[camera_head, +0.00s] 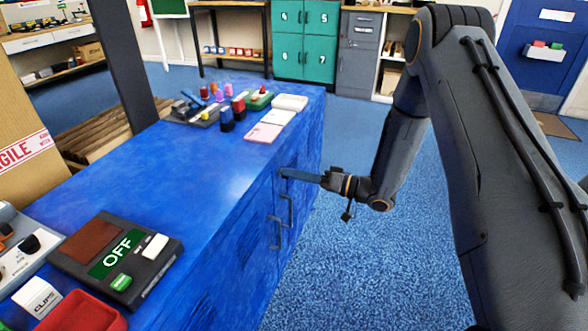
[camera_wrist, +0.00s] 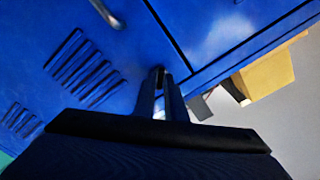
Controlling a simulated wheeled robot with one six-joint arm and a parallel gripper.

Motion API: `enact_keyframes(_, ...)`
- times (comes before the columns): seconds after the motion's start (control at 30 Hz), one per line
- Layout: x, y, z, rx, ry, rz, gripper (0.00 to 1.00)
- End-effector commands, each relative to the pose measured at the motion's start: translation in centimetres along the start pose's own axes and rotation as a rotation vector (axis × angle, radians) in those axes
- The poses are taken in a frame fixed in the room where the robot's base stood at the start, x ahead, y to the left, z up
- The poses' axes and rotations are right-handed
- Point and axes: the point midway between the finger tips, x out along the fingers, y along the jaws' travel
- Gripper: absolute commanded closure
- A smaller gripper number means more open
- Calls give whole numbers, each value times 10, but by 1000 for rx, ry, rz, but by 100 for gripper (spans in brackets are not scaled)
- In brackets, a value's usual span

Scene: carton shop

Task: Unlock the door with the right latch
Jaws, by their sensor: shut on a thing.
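The blue cabinet (camera_head: 215,165) has its front with doors (camera_head: 262,255) facing right in the head view. My gripper (camera_head: 284,173) reaches to the upper part of this front, near the top edge. In the wrist view my gripper (camera_wrist: 160,82) has its fingers close together around a small dark piece (camera_wrist: 160,73) on the blue face, which looks like the latch. The fingers hide most of it, and its turn position cannot be told. The doors look closed.
Two bar handles, one nearer (camera_head: 274,232) and one farther (camera_head: 289,210), stick out below my gripper. The cabinet top holds a dark device reading OFF (camera_head: 118,258), a red tray (camera_head: 82,312) and pink cards (camera_head: 264,133). Blue floor (camera_head: 370,265) is clear right of the cabinet.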

Motion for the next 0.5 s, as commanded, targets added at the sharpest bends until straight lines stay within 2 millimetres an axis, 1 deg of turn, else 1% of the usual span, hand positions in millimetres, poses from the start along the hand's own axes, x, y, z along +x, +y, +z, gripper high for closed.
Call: enact_keyframes(0.5, 0, 1, 0, 479, 0, 0, 100)
